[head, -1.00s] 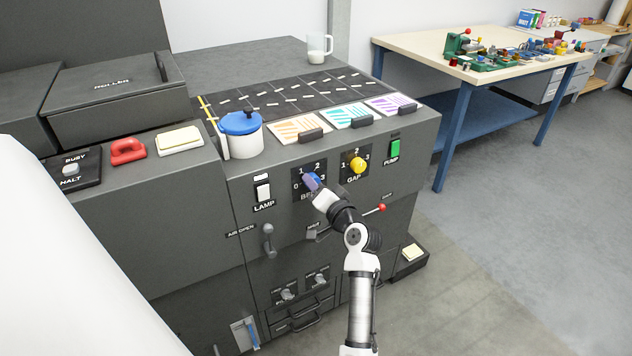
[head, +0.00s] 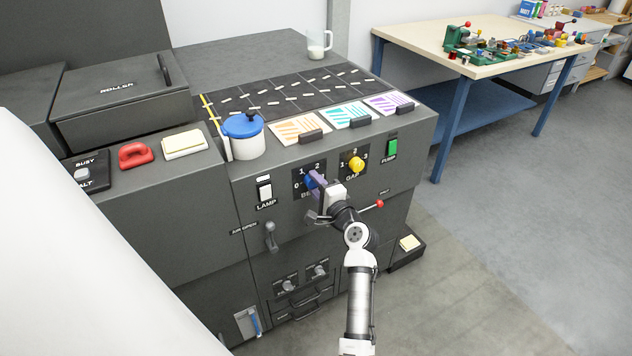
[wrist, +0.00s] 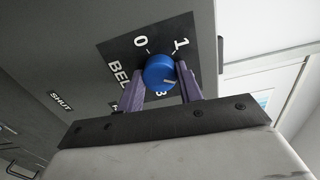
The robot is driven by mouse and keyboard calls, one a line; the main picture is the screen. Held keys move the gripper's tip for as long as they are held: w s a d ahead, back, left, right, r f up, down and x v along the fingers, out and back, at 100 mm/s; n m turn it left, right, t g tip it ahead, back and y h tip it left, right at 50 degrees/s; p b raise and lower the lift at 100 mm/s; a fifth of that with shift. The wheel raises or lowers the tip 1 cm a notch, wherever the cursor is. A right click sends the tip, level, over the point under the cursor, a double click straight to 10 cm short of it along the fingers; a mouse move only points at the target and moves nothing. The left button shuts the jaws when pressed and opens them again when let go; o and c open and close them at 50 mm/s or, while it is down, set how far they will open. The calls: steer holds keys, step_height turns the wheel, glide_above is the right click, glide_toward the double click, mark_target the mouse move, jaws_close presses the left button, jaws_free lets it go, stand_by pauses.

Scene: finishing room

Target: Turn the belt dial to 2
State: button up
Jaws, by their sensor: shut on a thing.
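The belt dial is a blue round knob (wrist: 160,72) on a black plate (wrist: 128,50) marked with numbers. My gripper (wrist: 161,90) is shut on the knob, with one purple finger on each side. In the head view my gripper (head: 316,183) reaches the machine's front face and hides most of the knob. In the wrist view the knob's white mark lies on its right lower part, toward the right finger. The 0 and 1 show above the knob, and part of a 3 shows below it. The 2 is hidden there, but shows above the gripper in the head view.
The yellow gap knob (head: 356,164) is close on the right, with the green pump switch (head: 392,147) beyond it. The lamp switch (head: 265,191) is on the left. A red-tipped lever (head: 379,204) and a grey air handle (head: 270,236) stick out below.

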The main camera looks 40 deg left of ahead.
steer(key=shift+m, duration=0.4)
steer(key=o, duration=1)
steer(key=shift+d, duration=0.1)
steer(key=b+v, duration=0.3)
steer(key=v, duration=1)
steer(key=shift+d, duration=0.3)
steer(key=shift+s, duration=0.15)
